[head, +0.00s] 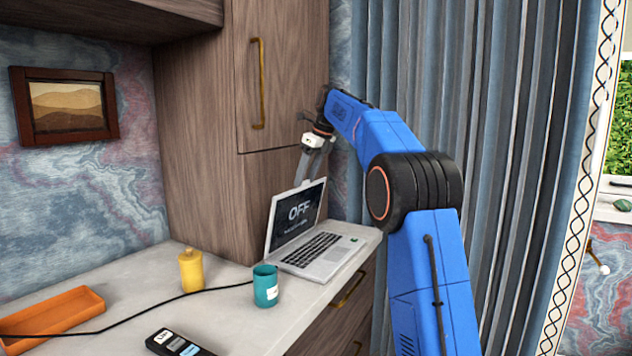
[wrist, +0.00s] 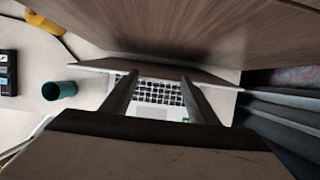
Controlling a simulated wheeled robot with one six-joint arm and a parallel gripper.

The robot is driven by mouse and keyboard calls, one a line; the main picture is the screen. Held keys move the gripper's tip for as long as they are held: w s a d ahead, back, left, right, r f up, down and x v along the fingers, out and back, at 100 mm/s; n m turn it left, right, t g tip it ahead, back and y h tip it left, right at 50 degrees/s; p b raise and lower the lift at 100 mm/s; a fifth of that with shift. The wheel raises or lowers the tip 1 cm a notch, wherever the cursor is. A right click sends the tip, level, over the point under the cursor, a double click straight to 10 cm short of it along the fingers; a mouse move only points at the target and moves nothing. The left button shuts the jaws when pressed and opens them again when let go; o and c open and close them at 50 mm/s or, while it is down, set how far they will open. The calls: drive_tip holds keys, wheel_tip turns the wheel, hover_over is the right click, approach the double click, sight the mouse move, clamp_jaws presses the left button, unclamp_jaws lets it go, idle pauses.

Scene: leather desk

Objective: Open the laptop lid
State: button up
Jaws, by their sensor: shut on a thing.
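The laptop (head: 300,235) stands on the white desk against the wooden cabinet. Its lid (head: 297,212) is raised to about upright, and its dark screen shows the word OFF. Its keyboard (head: 314,250) faces up. My gripper (head: 306,181) is at the top edge of the lid, jaws pointing down. In the wrist view the lid's thin edge (wrist: 150,70) runs across the tips of my two fingers (wrist: 158,79), with the keyboard (wrist: 160,93) below. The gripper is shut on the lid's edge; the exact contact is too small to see.
A teal cup (head: 266,286) stands just left of the laptop. The cabinet (head: 245,180) rises close behind the lid; a curtain (head: 510,180) hangs right.

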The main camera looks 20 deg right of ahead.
drive_tip(key=shift+w+a+r, duration=0.25)
drive_tip(key=shift+w+a, duration=0.6)
drive_tip(key=shift+w, duration=0.15)
drive_tip(key=o, duration=1.5)
drive_tip(key=v, duration=1.2)
